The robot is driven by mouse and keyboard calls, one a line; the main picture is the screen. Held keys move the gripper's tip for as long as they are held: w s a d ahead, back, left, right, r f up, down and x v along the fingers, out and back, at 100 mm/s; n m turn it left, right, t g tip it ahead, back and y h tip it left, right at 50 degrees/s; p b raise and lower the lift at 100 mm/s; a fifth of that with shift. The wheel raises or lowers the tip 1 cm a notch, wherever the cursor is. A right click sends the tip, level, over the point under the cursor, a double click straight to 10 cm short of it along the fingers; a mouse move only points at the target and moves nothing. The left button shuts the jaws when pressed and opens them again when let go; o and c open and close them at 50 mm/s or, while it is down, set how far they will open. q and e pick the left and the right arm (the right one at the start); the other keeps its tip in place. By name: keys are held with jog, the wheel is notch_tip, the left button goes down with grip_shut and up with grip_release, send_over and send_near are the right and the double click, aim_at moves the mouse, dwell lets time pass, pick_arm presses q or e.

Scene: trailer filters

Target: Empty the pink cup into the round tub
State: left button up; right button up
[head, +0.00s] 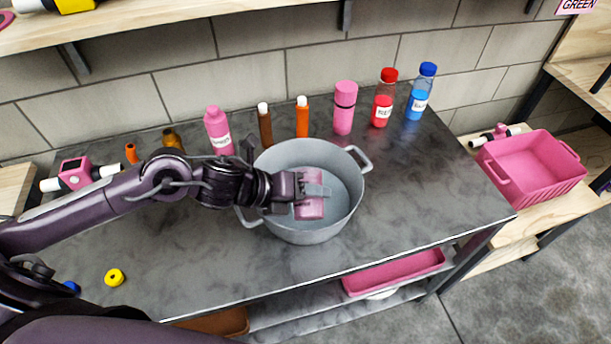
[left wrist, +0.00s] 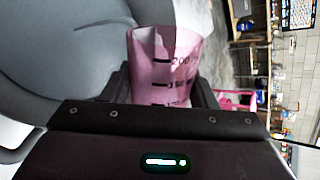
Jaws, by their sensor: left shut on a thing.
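The round tub (head: 350,205) is a grey pot with two side handles, standing on the dark table. My left gripper (head: 311,190) is over the tub's opening and shut on the pink cup (head: 309,209). In the left wrist view the pink cup (left wrist: 165,70) shows dark volume marks and sits between the fingers, with the tub's grey wall (left wrist: 50,50) beside it. The cup looks tilted in the head view; I cannot tell whether anything is in it. My right gripper is not in view.
Behind the tub stand several bottles, among them a pink bottle (head: 217,130), a pink cylinder (head: 344,108), a red-capped bottle (head: 384,98) and a blue-capped bottle (head: 421,92). A yellow ring (head: 115,277) lies front left. A pink bin (head: 540,170) stands at right. The table's right side is clear.

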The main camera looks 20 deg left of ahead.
aim_at(306, 174)
pick_arm(q)
jog(key=shift+f+n+g+p, duration=0.15)
jog(key=shift+n+g+p, duration=0.15)
jog(key=shift+p, duration=0.55)
jog(key=shift+w+a+f+n+g+h+p, duration=0.2)
jog(key=shift+w+g+p, duration=0.1)
jog(key=shift+w, duration=0.15)
jog(key=shift+w+a+f+n+g+h+p, duration=0.1)
jog(key=shift+w+a+f+n+g+p, duration=0.15)
jog(key=shift+w, duration=0.2)
dwell(0.8)
jog(key=shift+w+r+n+g+h+p, duration=0.3)
jog(key=shift+r+n+g+p, duration=0.3)
jog(key=shift+g+p, duration=0.6)
dwell(0.9)
jog(key=shift+w+r+n+p, duration=0.15)
jog(key=shift+r+n+p, duration=0.05)
jog(key=shift+n+p, duration=0.1)
dwell(0.6)
jog(key=shift+w+a+r+n+g+h, duration=0.15)
jog(key=shift+w+r+n+g+h, duration=0.15)
jog(key=shift+g, duration=0.35)
dwell(0.5)
jog(key=shift+w+a+r+n+g+h+b, duration=0.15)
jog(key=shift+w+n+g+h+b, duration=0.15)
jog(key=shift+g, duration=0.2)
dwell(0.8)
